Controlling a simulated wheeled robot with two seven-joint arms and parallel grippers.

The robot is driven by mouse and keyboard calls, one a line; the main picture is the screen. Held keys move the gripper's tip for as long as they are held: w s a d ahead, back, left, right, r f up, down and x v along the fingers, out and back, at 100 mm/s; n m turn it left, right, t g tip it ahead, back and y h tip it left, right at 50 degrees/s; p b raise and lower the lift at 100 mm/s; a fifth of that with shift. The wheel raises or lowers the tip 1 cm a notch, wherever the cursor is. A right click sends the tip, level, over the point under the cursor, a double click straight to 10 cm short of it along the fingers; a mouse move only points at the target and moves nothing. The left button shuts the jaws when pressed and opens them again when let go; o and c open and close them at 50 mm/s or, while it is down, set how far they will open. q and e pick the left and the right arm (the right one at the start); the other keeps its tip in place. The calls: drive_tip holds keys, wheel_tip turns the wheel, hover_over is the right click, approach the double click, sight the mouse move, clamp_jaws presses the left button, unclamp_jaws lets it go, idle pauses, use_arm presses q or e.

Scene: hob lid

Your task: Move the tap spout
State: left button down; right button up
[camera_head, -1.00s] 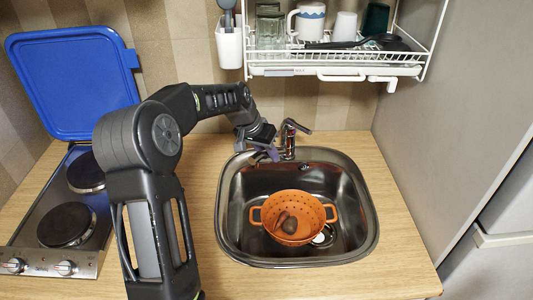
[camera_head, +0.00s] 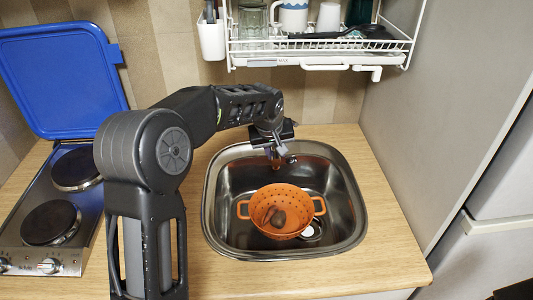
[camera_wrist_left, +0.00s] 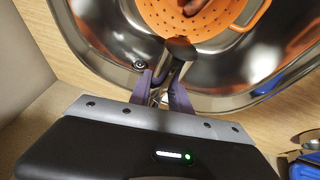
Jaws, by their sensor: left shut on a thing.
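The steel sink (camera_head: 210,215) is set in the wooden worktop. The tap stands at its back edge and is mostly hidden behind my left gripper in the head view. My left gripper (camera_head: 276,155) reaches over the back of the sink. In the left wrist view its two purple fingers (camera_wrist_left: 165,92) are shut on the tap spout (camera_wrist_left: 180,48), whose dark rounded end projects beyond them over the sink. My right gripper is not recognisable in either view.
An orange colander (camera_head: 280,232) with brown items inside sits in the sink. A white dish rack (camera_head: 320,58) hangs above. At left are a two-plate hob (camera_head: 18,238) and its raised blue lid (camera_head: 60,80). A grey wall stands right. Worktop front right is clear.

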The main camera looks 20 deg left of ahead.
sight(275, 153)
use_arm(q)
drive_tip(key=shift+w+d+n, duration=0.15)
drive_tip(key=shift+d+n, duration=0.2)
drive_tip(key=shift+n, duration=0.05)
drive_tip(key=c, duration=1.2)
unclamp_jaws()
drive_tip(key=shift+r, duration=0.1)
drive_tip(key=shift+b+v, duration=0.75)
drive_tip(key=shift+v, duration=3.1)
drive_tip(key=shift+d, duration=0.15)
